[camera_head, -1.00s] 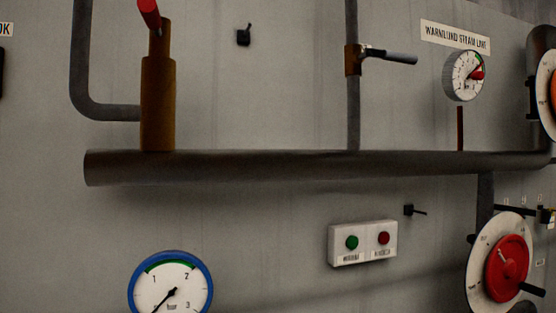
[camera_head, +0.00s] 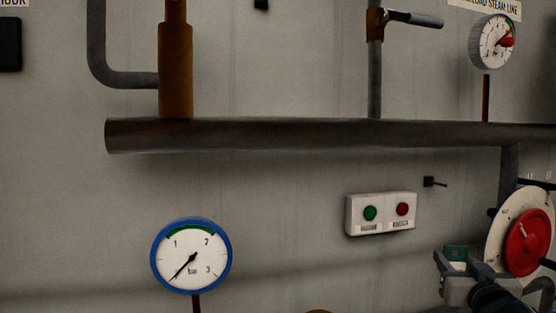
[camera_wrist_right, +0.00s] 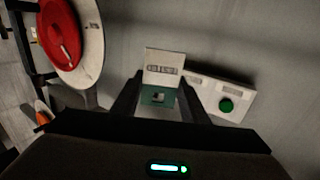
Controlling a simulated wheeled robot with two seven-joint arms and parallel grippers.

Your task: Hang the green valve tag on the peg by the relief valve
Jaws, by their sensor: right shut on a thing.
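The green valve tag (camera_head: 456,252) is held in my right gripper (camera_head: 453,268), at the lower right of the head view, in front of the wall. In the right wrist view the tag (camera_wrist_right: 157,96) is between the fingertips. A pale lettered plate borders it there; I cannot tell whether it belongs to the tag. The brass relief valve (camera_head: 176,70) stands on the horizontal pipe at the upper left, its top cut off. A black peg (camera_head: 261,4) to its right is mostly cut off by the top edge. The tag is far below and right of this peg. My left gripper is out of view.
A second black peg (camera_head: 430,182) sticks out above the button box (camera_head: 381,213). The red handwheel (camera_head: 527,242) is right of my gripper. The thick pipe (camera_head: 300,134) crosses the wall, and a blue-rimmed gauge (camera_head: 191,256) is lower left. Bare wall lies between gauge and box.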

